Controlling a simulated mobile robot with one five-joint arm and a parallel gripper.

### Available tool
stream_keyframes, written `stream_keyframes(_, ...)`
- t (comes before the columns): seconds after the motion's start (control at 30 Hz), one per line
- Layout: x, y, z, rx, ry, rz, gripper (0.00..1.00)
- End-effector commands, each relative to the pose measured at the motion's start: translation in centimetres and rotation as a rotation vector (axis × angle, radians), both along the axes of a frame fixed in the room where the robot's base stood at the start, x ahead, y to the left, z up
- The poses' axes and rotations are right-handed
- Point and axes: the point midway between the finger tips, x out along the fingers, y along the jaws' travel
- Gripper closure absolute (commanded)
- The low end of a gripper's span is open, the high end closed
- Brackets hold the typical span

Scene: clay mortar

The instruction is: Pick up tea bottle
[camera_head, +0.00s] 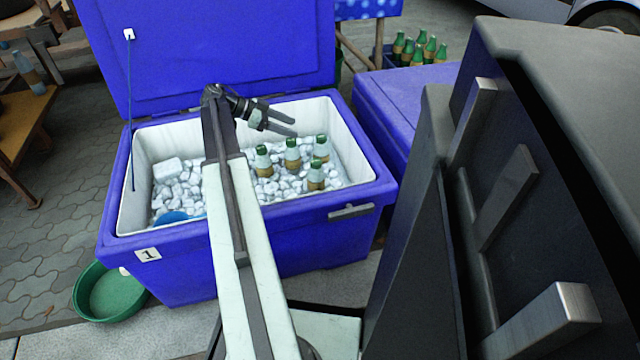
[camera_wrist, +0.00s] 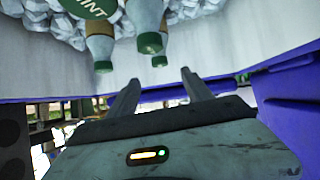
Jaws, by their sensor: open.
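Several tea bottles with green caps and brown labels stand upright in the ice of the open blue cooler (camera_head: 240,254): a left one (camera_head: 263,162), a middle one (camera_head: 292,155), a right one (camera_head: 321,149) and a front one (camera_head: 316,178). My gripper (camera_head: 293,126) is open and empty, above the cooler near the bottles' caps, pointing right. In the wrist view, my gripper's two fingers (camera_wrist: 160,77) are spread apart. Bottles hang cap-down in that picture, one at the top middle (camera_wrist: 147,18) and another to its left (camera_wrist: 101,45); neither lies between the fingers.
A white block (camera_head: 168,170) and a blue round item (camera_head: 175,217) lie in the ice. The raised lid (camera_head: 210,50) stands behind. A closed blue cooler (camera_head: 410,90) stands to the right, with more bottles (camera_head: 418,50) beyond. A green basin (camera_head: 108,292) sits at front left.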

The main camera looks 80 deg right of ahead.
Motion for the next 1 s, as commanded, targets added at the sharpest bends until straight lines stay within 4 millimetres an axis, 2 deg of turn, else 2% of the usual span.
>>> stream_keyframes(0.03,-1.4,-0.7,-1.4,-0.027,0.01,-0.035,0.42)
stream_keyframes(0.1,-2.5,-1.1,-1.4,-0.055,0.019,-0.064,0.42)
stream_keyframes(0.27,-3.1,-1.2,-1.0,-0.07,0.023,-0.079,0.42)
stream_keyframes(0.47,-4.9,-1.5,-2.4,-0.066,0.022,-0.077,0.42)
stream_keyframes(0.6,-5.2,-1.7,-2.5,-0.067,0.022,-0.075,0.42)
stream_keyframes(0.83,-7.6,-2.0,-5.2,-0.067,0.021,-0.076,0.42)
stream_keyframes(1.0,-9.1,-2.5,-5.5,-0.065,0.022,-0.074,0.42)
